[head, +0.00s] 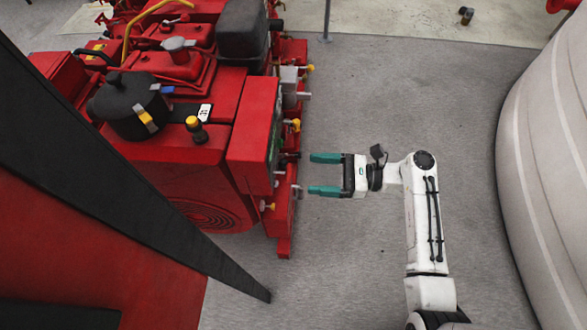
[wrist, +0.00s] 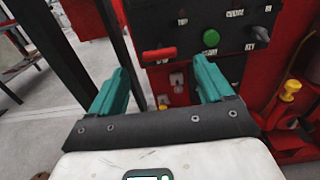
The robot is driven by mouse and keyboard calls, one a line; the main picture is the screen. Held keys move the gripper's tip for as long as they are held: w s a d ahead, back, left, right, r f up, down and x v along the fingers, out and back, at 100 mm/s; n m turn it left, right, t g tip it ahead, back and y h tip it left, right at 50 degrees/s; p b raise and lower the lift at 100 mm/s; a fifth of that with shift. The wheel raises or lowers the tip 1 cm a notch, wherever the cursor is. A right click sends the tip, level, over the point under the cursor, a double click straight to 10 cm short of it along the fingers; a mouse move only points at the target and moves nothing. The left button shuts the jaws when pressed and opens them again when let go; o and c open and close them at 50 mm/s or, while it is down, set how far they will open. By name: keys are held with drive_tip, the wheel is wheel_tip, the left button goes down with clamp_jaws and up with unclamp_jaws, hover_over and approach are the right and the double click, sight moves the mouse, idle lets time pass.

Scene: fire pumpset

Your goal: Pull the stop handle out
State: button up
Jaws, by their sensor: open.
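A short red bar handle (wrist: 158,54) sticks out from the black control panel (wrist: 235,35) in the wrist view; it looks like the stop handle, though I cannot read its label. My gripper (head: 312,173) is open and empty, with its teal fingers pointing left at the panel side of the red pump engine (head: 252,125) in the head view. In the wrist view the gripper (wrist: 162,75) spans the handle's direction, with the handle seen between the fingertips and beyond them. The fingers do not appear to touch it.
A green button (wrist: 211,37) and a black knob (wrist: 262,35) sit on the same panel. A yellow-topped valve (wrist: 290,88) stands to the right. Grey floor (head: 400,90) is open beside the engine. A large pale rounded body (head: 548,150) stands at right.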

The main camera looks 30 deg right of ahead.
sight(289, 172)
drive_tip(key=b+x, duration=0.1)
drive_tip(key=x, duration=0.6)
drive_tip(key=shift+w+a, duration=0.15)
drive_tip(key=shift+a, duration=0.15)
